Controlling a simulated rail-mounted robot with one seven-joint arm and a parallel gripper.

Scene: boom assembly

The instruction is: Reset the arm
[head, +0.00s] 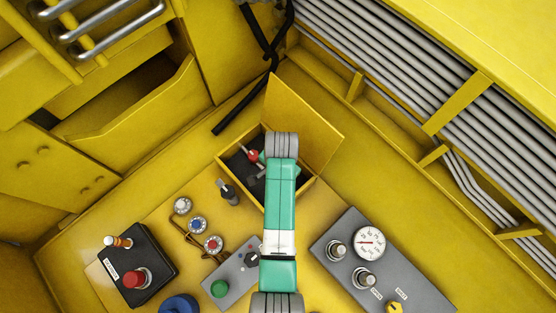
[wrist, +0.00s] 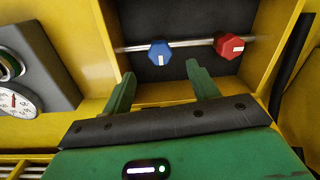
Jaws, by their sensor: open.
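My green arm (head: 282,190) reaches up the middle of the head view, over an open yellow box (head: 230,165). The arm hides my gripper there, along with part of the box. In the wrist view my gripper (wrist: 163,82) has its two green fingers spread wide with nothing between them. The fingers point into the dark-lined box. A blue knob (wrist: 159,54) and a red knob (wrist: 229,46) sit inside on a horizontal metal rod. The blue knob shows beyond the gap between the fingers, apart from them. The red knob (head: 253,155) also shows in the head view.
The box's yellow lid (head: 305,120) stands open behind the arm. A grey gauge panel (head: 380,265) lies to the right. A black box with a red button (head: 134,278), several dials and a grey switch box (head: 232,277) lie to the left. Grey pipes (head: 400,70) line the upper right.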

